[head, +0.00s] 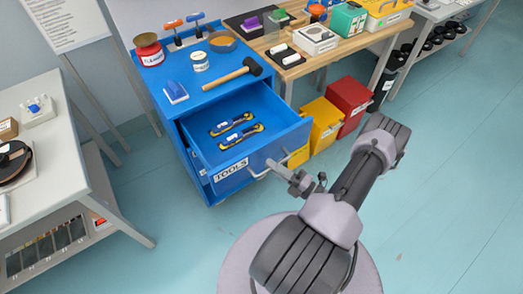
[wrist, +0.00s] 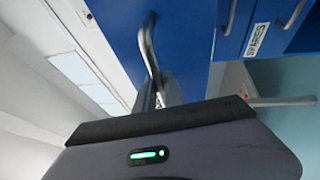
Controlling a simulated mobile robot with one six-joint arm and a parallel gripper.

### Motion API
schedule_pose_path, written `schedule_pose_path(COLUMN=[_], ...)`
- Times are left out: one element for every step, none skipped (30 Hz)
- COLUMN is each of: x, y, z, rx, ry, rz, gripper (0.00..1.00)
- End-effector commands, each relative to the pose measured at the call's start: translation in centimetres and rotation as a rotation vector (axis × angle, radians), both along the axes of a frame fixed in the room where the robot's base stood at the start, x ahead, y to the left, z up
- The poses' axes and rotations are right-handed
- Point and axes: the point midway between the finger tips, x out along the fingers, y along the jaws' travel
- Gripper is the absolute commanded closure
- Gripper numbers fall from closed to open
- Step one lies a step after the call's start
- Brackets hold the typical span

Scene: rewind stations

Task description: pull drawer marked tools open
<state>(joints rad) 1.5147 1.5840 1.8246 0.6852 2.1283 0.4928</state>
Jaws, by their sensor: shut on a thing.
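The drawer marked TOOLS (head: 262,155) stands pulled out of the blue cabinet (head: 172,101), and its inside shows from above. Two blue and yellow tools (head: 236,132) lie on the drawer floor. The grey bar handle (head: 258,175) crosses the drawer's front, to the right of the TOOLS label (head: 230,171). My gripper (head: 286,171) is at the handle's right part and is shut on it. In the wrist view the handle (wrist: 150,50) runs down the blue front to my gripper (wrist: 160,92); the fingertips are partly hidden there.
A hammer (head: 233,73), cans and a blue block lie on the cabinet top. Yellow (head: 322,122) and red (head: 349,104) bins stand right of the drawer. A grey table (head: 45,140) is at left. The floor in front is clear.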

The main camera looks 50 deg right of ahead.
Motion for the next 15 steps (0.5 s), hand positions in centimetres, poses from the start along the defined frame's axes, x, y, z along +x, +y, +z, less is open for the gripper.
schedule_pose_path(x=[-1.0, -1.5, -2.2, -2.7, -3.1, -3.6, -4.0, -4.3, -4.7, -4.9, -5.2, -5.4, -5.6, -5.7, -5.8], y=[0.1, 0.2, 0.4, 0.5, 0.6, 0.7, 0.8, 0.9, 1.0, 1.1, 1.1, 1.2, 1.2, 1.3, 1.3], z=[0.0, 0.0, 0.0, 0.0, 0.0, 0.0, 0.0, 0.0, 0.0, 0.0, 0.0, 0.0, 0.0, 0.0, 0.0], rx=[0.000, 0.000, 0.000, 0.001, 0.001, 0.001, 0.001, 0.001, 0.001, 0.000, -0.001, -0.002, -0.002, -0.001, -0.001], ry=[0.000, 0.000, 0.000, 0.000, 0.000, 0.000, 0.000, 0.000, 0.000, 0.000, 0.000, 0.001, 0.001, 0.001, 0.001], rz=[-0.006, -0.005, -0.006, -0.005, -0.006, -0.004, -0.004, -0.004, -0.004, -0.003, -0.002, -0.003, -0.002, -0.002, -0.002], gripper=[1.00, 1.00, 1.00, 1.00, 1.00, 1.00, 1.00, 1.00, 1.00, 1.00, 1.00, 1.00, 1.00, 1.00, 1.00])
